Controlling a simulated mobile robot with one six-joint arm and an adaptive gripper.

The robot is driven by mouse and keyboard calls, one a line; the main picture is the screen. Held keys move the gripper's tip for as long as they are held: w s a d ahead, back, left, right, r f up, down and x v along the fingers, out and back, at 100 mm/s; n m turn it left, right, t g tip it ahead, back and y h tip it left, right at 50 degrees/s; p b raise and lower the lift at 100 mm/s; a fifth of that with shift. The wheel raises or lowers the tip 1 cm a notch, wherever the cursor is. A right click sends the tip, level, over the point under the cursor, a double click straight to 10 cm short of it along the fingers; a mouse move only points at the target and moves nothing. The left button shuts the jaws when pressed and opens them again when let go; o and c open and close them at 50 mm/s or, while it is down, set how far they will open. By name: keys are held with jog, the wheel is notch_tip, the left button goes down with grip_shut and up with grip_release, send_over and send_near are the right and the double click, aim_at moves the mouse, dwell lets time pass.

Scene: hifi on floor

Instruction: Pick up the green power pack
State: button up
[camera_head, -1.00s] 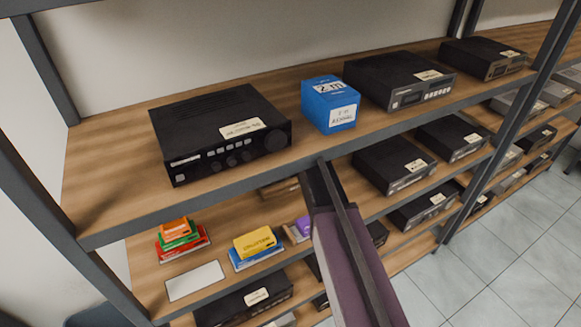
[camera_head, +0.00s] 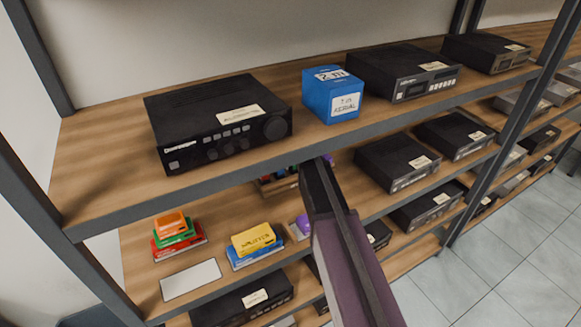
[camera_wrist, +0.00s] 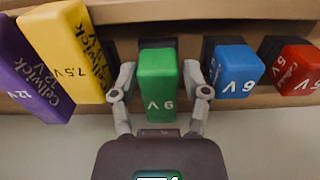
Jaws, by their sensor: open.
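The green power pack (camera_wrist: 157,80) stands upright in the middle of the wrist view, with white lettering on its face and its rear end in a dark socket. My gripper (camera_wrist: 158,78) is open, one finger on each side of the pack, with small gaps between fingers and pack. In the head view my arm covers the gripper's fingers and the green pack cannot be made out there.
A yellow pack (camera_wrist: 62,50) and purple pack (camera_wrist: 30,75) stand left, a blue pack (camera_wrist: 234,70) and red pack (camera_wrist: 292,68) right, in a wooden rack (camera_wrist: 205,30). The upper shelf's front edge (camera_head: 200,195) is above my arm's end; a stack with a green box (camera_head: 175,232) lies left.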

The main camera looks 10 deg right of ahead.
jog(key=shift+f, duration=0.25)
dwell(0.4)
grip_shut()
jog(key=shift+r, duration=0.2)
notch_tip(320, 180, up, 3)
jog(key=p, duration=0.3)
jog(key=shift+r+p, duration=0.2)
jog(key=shift+p, duration=0.1)
jog(key=s+d, duration=0.1)
jog(key=s, duration=0.4)
jog(key=s+d, duration=0.2)
jog(key=s, duration=0.3)
jog(key=s+d, duration=0.2)
jog(key=s, duration=0.4)
jog(key=shift+d+f, duration=0.1)
jog(key=shift+f, duration=0.05)
jog(key=shift+s+d, duration=0.25)
jog(key=shift+s, duration=0.35)
jog(key=shift+w, duration=0.1)
